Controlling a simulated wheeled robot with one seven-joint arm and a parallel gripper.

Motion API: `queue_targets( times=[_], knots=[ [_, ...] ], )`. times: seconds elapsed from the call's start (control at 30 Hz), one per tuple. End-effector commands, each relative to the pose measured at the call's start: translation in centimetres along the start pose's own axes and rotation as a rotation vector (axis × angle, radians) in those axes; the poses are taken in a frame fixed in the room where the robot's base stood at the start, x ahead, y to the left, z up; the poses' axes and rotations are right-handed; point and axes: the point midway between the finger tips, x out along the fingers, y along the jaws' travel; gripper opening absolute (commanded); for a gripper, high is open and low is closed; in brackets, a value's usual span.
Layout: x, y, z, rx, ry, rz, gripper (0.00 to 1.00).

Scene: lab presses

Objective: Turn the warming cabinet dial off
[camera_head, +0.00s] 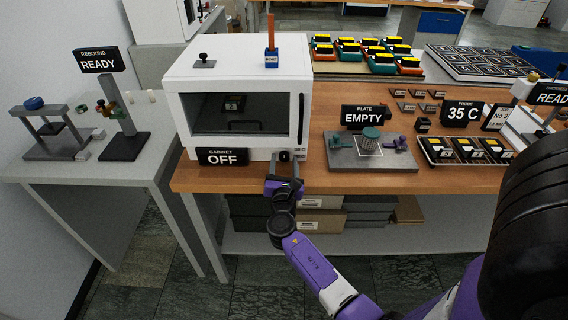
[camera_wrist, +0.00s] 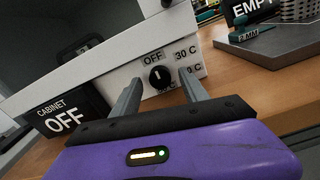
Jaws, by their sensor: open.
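The white warming cabinet (camera_head: 238,95) stands on the left end of the wooden bench, its dark window door closed. A black sign (camera_head: 222,157) on its front reads CABINET OFF; the sign also shows in the wrist view (camera_wrist: 64,118). The black round dial (camera_wrist: 160,77) is low on the cabinet's front right, with OFF printed above it and 30 C at its upper right. Its white pointer line is roughly upright, towards OFF. My gripper (camera_wrist: 160,88) is open, its two fingers on either side of the dial in the picture. I cannot tell whether they touch it.
A grey plate station (camera_head: 340,158) with an EMPTY sign (camera_head: 362,116) stands right of the cabinet. A grey side table (camera_head: 165,175) with other devices is at the left. Boxes lie on the shelf below.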

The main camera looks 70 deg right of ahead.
Motion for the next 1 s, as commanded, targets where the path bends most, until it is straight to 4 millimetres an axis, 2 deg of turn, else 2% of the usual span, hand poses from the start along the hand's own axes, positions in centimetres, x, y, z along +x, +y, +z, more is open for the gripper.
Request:
queue_targets(
  times=[0.17, 0.4, 0.53, 0.7, 1.0],
  knots=[
    [-1.3, 0.0, -0.1, -0.001, 0.0, 0.002, 0.52],
    [-5.3, 0.0, -0.2, -0.002, 0.001, 0.003, 0.52],
    [-6.9, 0.0, -0.2, -0.002, 0.001, 0.003, 0.52],
    [-7.8, 0.0, -0.1, -0.001, 0.001, 0.001, 0.52],
    [-7.8, 0.0, -0.1, 0.0, 0.001, 0.0, 0.52]
  ],
)
